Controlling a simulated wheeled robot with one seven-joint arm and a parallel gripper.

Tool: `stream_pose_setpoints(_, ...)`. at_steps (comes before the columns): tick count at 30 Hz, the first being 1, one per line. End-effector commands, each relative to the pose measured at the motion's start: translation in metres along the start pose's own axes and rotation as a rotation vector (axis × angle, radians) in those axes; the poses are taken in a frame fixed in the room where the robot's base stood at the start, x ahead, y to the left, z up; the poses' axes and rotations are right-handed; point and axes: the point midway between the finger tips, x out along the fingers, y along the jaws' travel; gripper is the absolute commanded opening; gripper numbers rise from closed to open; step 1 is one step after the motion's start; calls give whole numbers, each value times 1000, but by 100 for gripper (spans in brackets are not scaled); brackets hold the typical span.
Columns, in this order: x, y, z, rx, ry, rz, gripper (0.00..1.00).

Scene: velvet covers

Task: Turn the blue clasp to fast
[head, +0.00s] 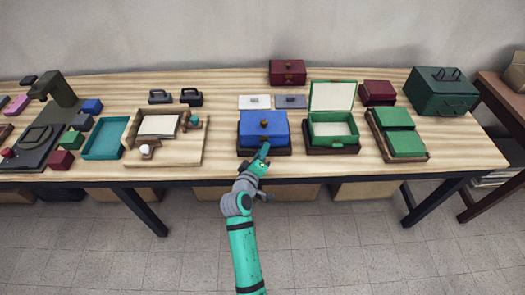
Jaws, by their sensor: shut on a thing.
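A blue box (263,125) with a closed lid and a small brown knob (265,123) on top sits on a dark base near the table's front edge. My gripper (264,151) is at the front face of the blue box, toward its right half. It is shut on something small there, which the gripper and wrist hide. The clasp itself cannot be made out, nor which way it is turned.
Right of the blue box, a green box (332,129) stands with its lid (333,96) raised. Two small plates, white (254,102) and grey (291,102), lie behind the blue box. A wooden tray (190,150) lies to the left, with bare table between. A dark red box (287,72) stands at the back.

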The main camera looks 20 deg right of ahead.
Motion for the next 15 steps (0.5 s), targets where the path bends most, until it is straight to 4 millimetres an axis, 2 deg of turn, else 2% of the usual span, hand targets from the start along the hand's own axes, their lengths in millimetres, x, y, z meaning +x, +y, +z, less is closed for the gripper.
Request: stream_pose_setpoints(15,0,4,1,454,-1,-189,0)
